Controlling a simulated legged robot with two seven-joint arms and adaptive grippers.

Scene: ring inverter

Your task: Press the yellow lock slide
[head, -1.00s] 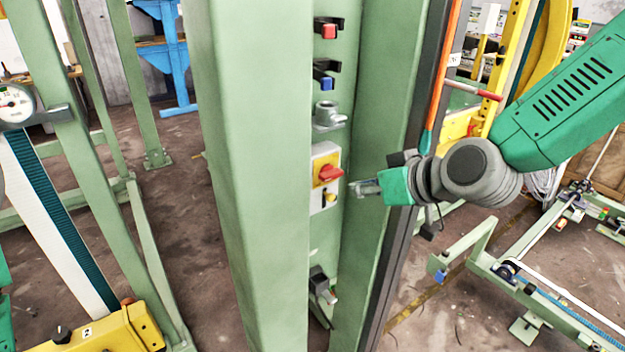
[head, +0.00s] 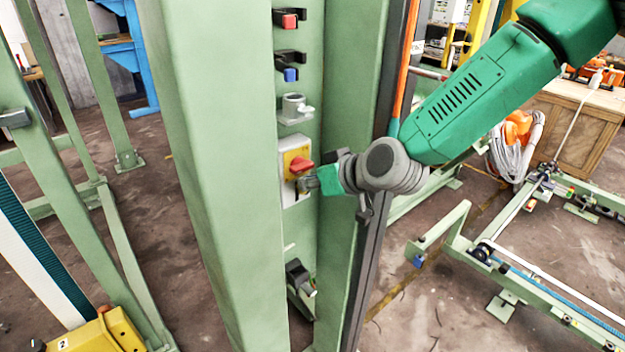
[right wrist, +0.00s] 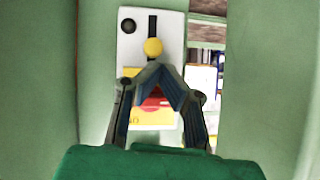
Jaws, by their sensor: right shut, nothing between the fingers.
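The yellow lock slide (right wrist: 153,47) is a round yellow knob on a dark slot in a white panel (right wrist: 136,45), seen in the right wrist view. In the head view my right gripper (head: 304,184) covers it. In the right wrist view my right gripper (right wrist: 158,68) is shut and empty, its fingertips just below the knob in the picture. I cannot tell whether they touch it. The red switch handle (head: 301,165) on its yellow plate (head: 291,156) sits just above the gripper in the head view. My left gripper is out of view.
The panel sits in a recess between green column walls (head: 217,180), which are close on both sides. Above it are a grey fitting (head: 294,107) and black brackets with a blue block (head: 290,74) and a red block (head: 289,20). A black bracket (head: 299,277) is below.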

